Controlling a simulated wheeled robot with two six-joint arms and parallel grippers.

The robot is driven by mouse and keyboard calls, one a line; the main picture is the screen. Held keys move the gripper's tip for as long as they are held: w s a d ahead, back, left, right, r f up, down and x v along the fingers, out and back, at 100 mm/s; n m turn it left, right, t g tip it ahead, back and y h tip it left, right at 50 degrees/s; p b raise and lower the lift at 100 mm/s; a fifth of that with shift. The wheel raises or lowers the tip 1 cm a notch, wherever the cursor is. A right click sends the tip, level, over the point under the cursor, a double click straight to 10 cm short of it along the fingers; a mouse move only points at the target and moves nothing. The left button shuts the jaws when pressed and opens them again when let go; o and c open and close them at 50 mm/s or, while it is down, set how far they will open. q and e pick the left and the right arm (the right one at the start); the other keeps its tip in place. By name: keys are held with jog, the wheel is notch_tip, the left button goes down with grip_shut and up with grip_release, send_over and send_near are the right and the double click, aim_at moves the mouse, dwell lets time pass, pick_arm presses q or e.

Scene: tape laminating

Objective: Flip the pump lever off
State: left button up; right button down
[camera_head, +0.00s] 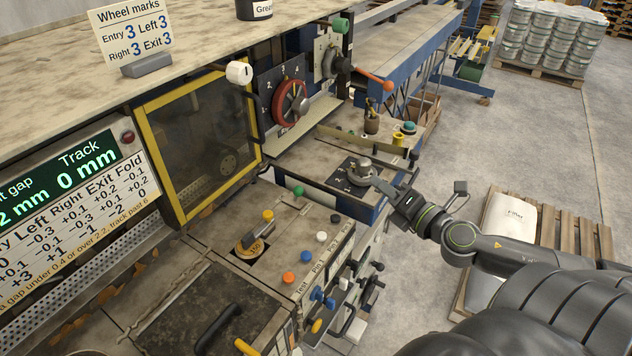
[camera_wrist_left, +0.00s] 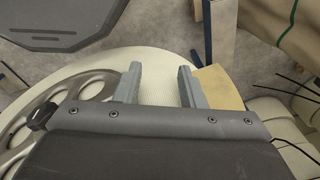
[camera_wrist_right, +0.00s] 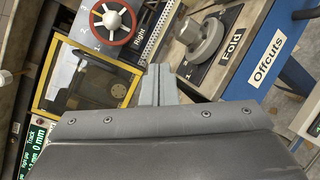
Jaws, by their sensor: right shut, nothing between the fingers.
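No label reading "pump" is legible, so I cannot tell which lever is the pump lever. In the head view, an orange-handled lever (camera_head: 375,80) sticks out at the back of the machine, and small blue levers (camera_head: 320,295) are on the front right side. My right gripper (camera_head: 378,183) is shut and empty by the grey fold knob (camera_head: 359,170); contact is unclear. In the right wrist view its fingers (camera_wrist_right: 158,84) are together, below the grey knob (camera_wrist_right: 203,40). My left gripper (camera_wrist_left: 158,85) is open and empty above a pale round surface; it is outside the head view.
A yellow-framed window (camera_head: 197,145) and a red handwheel (camera_head: 290,102) are left of my right gripper. Coloured buttons (camera_head: 321,237) and a yellow-marked dial (camera_head: 252,246) are on the near panel.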

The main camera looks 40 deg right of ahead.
aim_at(297, 194)
jog(key=a+n+g+y, duration=0.1)
jog(key=n+g, duration=0.1)
jog(key=n, duration=0.3)
jog(key=a+n+g+y, duration=0.1)
jog(key=n+g+y, duration=0.1)
jog(key=n, duration=0.4)
jog(key=a+n+g+y, duration=0.1)
jog(key=n+g+y, duration=0.1)
jog(key=n, duration=0.4)
jog(key=shift+w+f+g, duration=0.15)
jog(key=shift+f+g, duration=0.25)
jog(key=shift+g, duration=0.4)
jog(key=b+x, duration=0.5)
jog(key=b, duration=0.3)
jog(key=shift+f, duration=0.2)
jog(key=shift+b+x, duration=0.95)
jog(key=shift+x, duration=1.3)
jog(key=shift+w+a+r+p, duration=0.25)
jog(key=shift+w+a, duration=0.15)
jog(key=shift+w, duration=0.2)
jog(key=shift+w+a+r+p, duration=0.1)
jog(key=shift+w+a+p, duration=0.1)
jog(key=shift+w+a, duration=0.35)
jog(key=shift+w+a+r+p, duration=0.2)
jog(key=shift+w+a+p, duration=0.1)
jog(key=shift+w, duration=0.35)
